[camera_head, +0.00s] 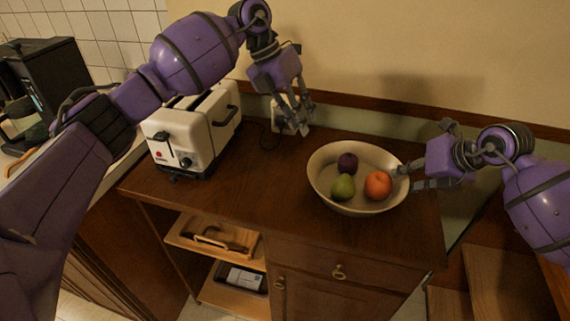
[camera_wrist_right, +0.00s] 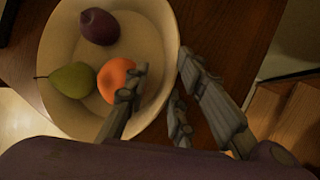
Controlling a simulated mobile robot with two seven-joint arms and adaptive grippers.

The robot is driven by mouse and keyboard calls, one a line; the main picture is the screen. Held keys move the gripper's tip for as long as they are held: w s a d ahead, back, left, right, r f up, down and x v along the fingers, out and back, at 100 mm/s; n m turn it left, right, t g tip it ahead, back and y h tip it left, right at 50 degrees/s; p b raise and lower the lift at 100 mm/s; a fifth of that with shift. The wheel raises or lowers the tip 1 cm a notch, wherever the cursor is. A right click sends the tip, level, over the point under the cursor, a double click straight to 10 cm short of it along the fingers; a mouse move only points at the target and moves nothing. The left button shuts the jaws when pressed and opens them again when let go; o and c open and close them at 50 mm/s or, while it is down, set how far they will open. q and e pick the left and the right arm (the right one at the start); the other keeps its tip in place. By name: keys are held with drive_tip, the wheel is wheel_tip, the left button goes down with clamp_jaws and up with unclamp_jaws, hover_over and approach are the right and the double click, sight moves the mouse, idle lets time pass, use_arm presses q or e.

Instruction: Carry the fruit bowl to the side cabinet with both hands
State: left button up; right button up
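The cream fruit bowl (camera_head: 331,191) stands upright on the dark wooden cabinet top, right of the toaster. It holds a purple fruit (camera_head: 347,162), a green pear (camera_head: 343,188) and an orange fruit (camera_head: 378,185). My right gripper (camera_head: 404,177) is at the bowl's right rim. In the right wrist view, one finger is over the bowl's inside by the orange fruit (camera_wrist_right: 116,78) and the others are outside the rim (camera_wrist_right: 172,52), with a gap between them. My left gripper (camera_head: 299,124) is open and empty, pointing down behind and left of the bowl, apart from it.
A white toaster (camera_head: 190,135) stands left on the cabinet top (camera_head: 250,200), close to my left arm. A wall with a ledge runs behind. Open shelves with trays (camera_head: 212,236) are below. Wooden steps or boards (camera_head: 495,285) lie lower right. The cabinet top in front of the bowl is clear.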

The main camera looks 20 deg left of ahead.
drive_tip(key=v, duration=1.1)
drive_tip(key=shift+r, duration=0.2)
drive_tip(key=shift+s+d, duration=0.1)
drive_tip(key=shift+d, duration=0.05)
